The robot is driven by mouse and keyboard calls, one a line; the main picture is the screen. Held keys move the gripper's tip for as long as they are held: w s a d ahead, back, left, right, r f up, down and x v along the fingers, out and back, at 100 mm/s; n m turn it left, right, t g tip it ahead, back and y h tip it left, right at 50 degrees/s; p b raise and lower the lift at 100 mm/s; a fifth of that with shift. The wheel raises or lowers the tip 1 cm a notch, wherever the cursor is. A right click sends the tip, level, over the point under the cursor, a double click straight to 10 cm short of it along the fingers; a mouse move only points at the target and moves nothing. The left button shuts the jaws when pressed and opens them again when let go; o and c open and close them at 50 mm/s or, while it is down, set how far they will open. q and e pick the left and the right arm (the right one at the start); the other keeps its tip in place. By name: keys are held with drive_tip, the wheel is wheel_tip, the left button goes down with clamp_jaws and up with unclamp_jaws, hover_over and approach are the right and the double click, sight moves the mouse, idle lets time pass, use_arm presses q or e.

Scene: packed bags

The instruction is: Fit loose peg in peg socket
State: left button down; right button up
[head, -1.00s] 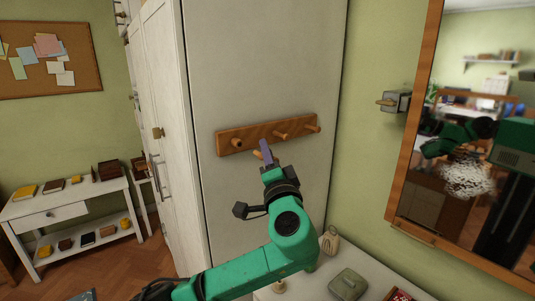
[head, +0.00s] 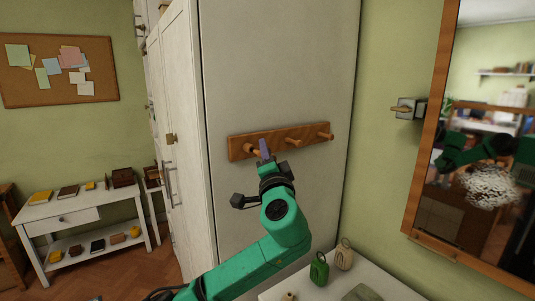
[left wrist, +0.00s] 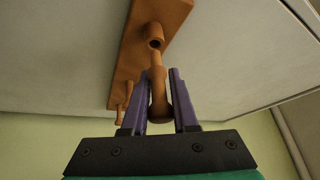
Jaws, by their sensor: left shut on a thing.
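The wooden peg rail (head: 270,137) is fixed to the pale panel. My left gripper (head: 264,150) is just in front of the rail's left end. In the left wrist view its purple fingers (left wrist: 159,95) are shut on the loose peg (left wrist: 158,100), thick end towards the palm. The peg's thin end points at the socket and overlaps its lower rim in that view; I cannot tell whether it touches or enters. My right gripper is not in view.
A green bottle (head: 319,270) and a cream bottle (head: 343,254) stand on the white top below. A mirror (head: 480,160) hangs at right.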

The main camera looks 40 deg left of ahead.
use_arm(q)
drive_tip(key=shift+b, duration=0.5)
idle(1.0)
drive_tip(key=shift+w+a+b, duration=0.3)
drive_tip(key=shift+a, duration=0.65)
drive_tip(key=shift+w+a+b, duration=0.25)
drive_tip(key=shift+a, duration=0.7)
drive_tip(key=c, duration=0.6)
unclamp_jaws()
drive_tip(key=b+v, duration=0.5)
drive_tip(key=v, duration=0.9)
drive_tip(key=shift+s+d, duration=0.2)
drive_tip(key=shift+d, duration=0.05)
